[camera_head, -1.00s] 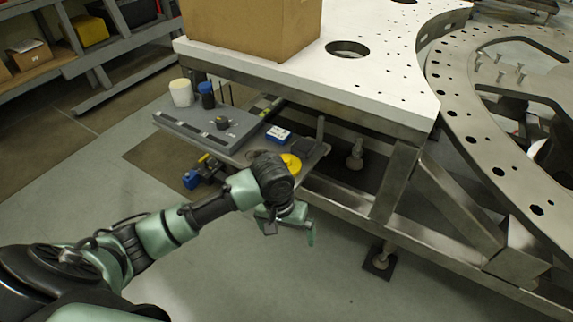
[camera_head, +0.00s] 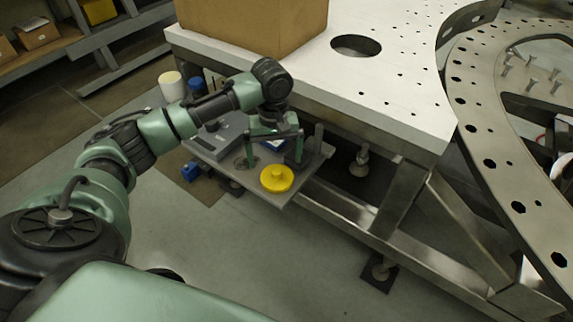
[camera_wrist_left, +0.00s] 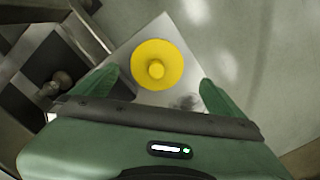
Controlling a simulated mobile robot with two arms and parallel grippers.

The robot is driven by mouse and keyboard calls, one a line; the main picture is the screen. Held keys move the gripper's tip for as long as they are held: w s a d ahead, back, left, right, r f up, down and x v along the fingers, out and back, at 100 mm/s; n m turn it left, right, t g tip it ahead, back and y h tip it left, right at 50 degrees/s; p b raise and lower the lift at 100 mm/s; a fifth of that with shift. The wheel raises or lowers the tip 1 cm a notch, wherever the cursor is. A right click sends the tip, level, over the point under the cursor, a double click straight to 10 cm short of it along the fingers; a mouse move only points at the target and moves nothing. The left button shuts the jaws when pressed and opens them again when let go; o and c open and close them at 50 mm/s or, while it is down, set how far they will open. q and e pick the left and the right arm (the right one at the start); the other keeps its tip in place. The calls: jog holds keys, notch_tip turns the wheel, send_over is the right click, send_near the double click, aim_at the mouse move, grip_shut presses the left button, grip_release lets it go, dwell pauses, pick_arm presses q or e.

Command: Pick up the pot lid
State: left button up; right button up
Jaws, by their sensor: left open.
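The pot lid is a yellow disc (camera_head: 276,178) with a round knob in its middle. It lies near the front corner of the low metal shelf (camera_head: 288,200). In the left wrist view the lid (camera_wrist_left: 157,65) lies ahead of and between the two green fingers, with nothing between them. My left gripper (camera_head: 273,162) is open and empty above the shelf, just behind the lid in the head view. The gripper also shows in the wrist view (camera_wrist_left: 160,85). My right gripper is not in view.
A grey box (camera_head: 212,138) and a blue-and-white item (camera_head: 273,145) sit on the shelf behind my gripper. The white table top (camera_head: 400,110) overhangs behind it. A cardboard box (camera_head: 255,25) stands on that table. The floor in front of the shelf is clear.

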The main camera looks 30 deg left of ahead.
aim_at(277, 171)
pick_arm(q)
jog(key=shift+w+f, duration=0.15)
jog(key=shift+f, duration=0.2)
notch_tip(277, 171, down, 2)
jog(key=shift+f, duration=0.25)
jog(key=f, duration=0.3)
jog(key=shift+w+f, duration=0.25)
jog(key=shift+f, duration=0.4)
jog(key=c, duration=1.1)
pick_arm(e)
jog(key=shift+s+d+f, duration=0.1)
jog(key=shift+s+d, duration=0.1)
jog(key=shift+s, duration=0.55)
